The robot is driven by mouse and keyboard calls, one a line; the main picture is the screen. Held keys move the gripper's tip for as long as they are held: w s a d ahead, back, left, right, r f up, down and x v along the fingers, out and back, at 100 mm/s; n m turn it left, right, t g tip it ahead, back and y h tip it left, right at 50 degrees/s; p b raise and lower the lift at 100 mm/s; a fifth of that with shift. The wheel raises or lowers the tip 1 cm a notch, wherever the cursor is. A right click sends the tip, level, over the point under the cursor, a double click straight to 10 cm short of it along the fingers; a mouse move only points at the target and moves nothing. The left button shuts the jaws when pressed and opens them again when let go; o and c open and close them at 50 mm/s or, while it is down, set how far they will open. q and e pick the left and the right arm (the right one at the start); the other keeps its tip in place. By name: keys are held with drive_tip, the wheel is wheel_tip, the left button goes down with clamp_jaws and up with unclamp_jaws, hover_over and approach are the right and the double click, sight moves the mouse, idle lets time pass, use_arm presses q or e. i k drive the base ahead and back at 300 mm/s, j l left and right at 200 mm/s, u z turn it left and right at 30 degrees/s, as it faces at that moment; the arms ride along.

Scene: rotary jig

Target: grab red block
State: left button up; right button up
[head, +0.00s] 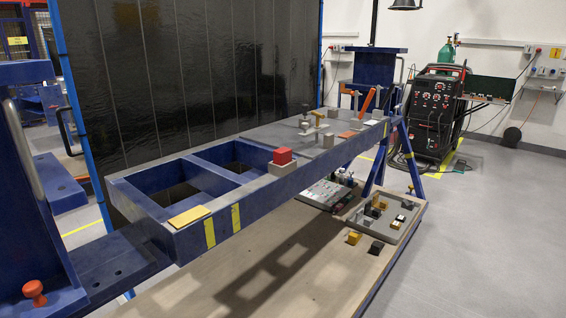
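A red block (283,156) sits on top of a grey block (282,168) on the blue jig frame (262,187), near the middle of the picture. The frame's front face with yellow stripes is below and left of it. Neither of my grippers shows in the head view, so I cannot see their state.
A yellow plate (189,216) lies on the jig's near corner. Clamps and an orange lever (367,102) stand at its far end. A grey tray (392,236) of small parts rests on the wooden board (290,270) below. A welding machine (434,108) stands back right.

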sight(282, 157)
drive_tip(key=i+l, duration=0.15)
drive_tip(key=l, duration=0.15)
drive_tip(key=i+l+u, duration=0.15)
drive_tip(key=l, duration=0.2)
drive_tip(key=i+l, duration=0.2)
drive_tip(key=i+l+u, duration=0.1)
drive_tip(key=l, duration=0.35)
